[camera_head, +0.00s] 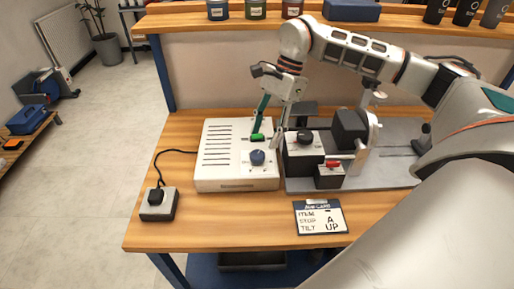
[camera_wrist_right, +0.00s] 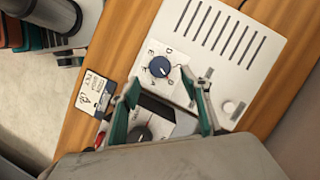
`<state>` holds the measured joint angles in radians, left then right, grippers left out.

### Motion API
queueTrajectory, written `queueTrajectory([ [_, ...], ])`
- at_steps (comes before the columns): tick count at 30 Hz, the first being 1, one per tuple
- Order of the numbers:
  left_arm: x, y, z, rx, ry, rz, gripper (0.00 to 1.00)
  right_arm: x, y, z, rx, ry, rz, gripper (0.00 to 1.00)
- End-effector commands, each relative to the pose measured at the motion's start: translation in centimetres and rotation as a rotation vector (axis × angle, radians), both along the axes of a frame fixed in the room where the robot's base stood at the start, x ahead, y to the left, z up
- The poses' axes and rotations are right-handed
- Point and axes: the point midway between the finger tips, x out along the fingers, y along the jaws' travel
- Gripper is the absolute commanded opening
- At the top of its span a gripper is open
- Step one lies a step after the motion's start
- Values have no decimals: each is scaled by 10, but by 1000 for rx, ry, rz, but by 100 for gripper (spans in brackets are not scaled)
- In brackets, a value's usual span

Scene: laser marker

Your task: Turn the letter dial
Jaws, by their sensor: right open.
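A white box with dark slots (camera_head: 225,183) stands on the wooden bench, with a blue dial (camera_head: 257,157) on top. In the right wrist view the blue dial (camera_wrist_right: 159,66) has small letters printed around it; D and E are among them, and which one its pointer faces is too small to tell. My right gripper (camera_head: 268,132) is open and points down above the box, just behind the dial. In the right wrist view its two green-padded fingers (camera_wrist_right: 161,82) are apart with nothing between them, and the dial shows just beyond their tips. My left gripper is not in view.
To the right, a grey base (camera_head: 395,155) carries the marker fixture with a black knob (camera_head: 305,137) and a red lever (camera_head: 333,163). A written card (camera_head: 320,217) lies in front, reading A and UP. A cabled small box (camera_head: 158,205) sits at left. The front bench strip is mostly clear.

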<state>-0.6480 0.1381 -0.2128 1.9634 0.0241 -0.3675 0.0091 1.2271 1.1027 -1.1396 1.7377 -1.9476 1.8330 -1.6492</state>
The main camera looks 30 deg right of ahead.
Motion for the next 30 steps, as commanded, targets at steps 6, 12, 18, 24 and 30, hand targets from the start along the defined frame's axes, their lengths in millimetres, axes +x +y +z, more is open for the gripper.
queueTrajectory([
  [6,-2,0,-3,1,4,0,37,-3,15,-33,3,3,3,46],
  [12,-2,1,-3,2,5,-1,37,-3,22,-51,3,1,1,46],
  [18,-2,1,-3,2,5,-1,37,-3,24,-55,3,0,0,46],
  [24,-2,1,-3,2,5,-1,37,-3,24,-55,4,0,0,33],
  [30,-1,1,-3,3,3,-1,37,-3,24,-55,4,0,0,8],
])
